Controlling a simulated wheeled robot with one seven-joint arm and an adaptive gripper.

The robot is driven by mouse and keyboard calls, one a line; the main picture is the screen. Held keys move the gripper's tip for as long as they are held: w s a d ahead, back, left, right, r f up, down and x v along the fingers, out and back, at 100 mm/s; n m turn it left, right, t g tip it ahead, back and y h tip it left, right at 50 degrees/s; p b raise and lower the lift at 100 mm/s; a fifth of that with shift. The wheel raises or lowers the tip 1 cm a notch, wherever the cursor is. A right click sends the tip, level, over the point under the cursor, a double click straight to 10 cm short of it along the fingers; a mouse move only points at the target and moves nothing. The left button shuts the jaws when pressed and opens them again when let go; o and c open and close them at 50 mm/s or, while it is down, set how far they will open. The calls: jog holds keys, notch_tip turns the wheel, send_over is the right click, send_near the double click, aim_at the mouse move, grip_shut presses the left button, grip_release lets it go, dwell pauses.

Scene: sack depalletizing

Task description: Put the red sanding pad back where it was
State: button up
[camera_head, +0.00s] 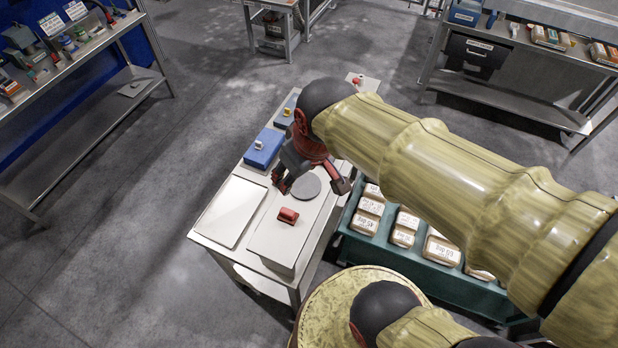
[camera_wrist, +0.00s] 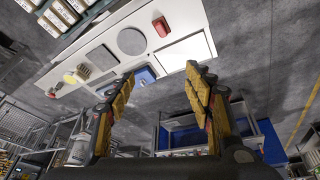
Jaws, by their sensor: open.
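The red sanding pad (camera_head: 288,215) lies on a pale raised panel (camera_head: 268,240) at the near end of the table, close to a grey round disc (camera_head: 306,186). In the wrist view the open fingers (camera_wrist: 160,76) frame part of a blue block (camera_wrist: 146,75). How high the gripper is above the table is hard to tell.
A white plate (camera_head: 232,211) lies on the table's left side. Blue blocks (camera_head: 264,148) with small items on top stand farther back. A green bin (camera_head: 390,249) of labelled sacks stands right of the table. A shelf (camera_head: 90,130) stands at left, with open floor between.

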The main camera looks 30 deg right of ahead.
jog(key=s+r+m+t, duration=0.1)
jog(key=s+r, duration=0.2)
jog(key=s, duration=0.2)
jog(key=shift+r+m, duration=0.35)
jog(key=shift+m, duration=0.05)
notch_tip(320, 180, down, 23)
jog(key=b, duration=2.3)
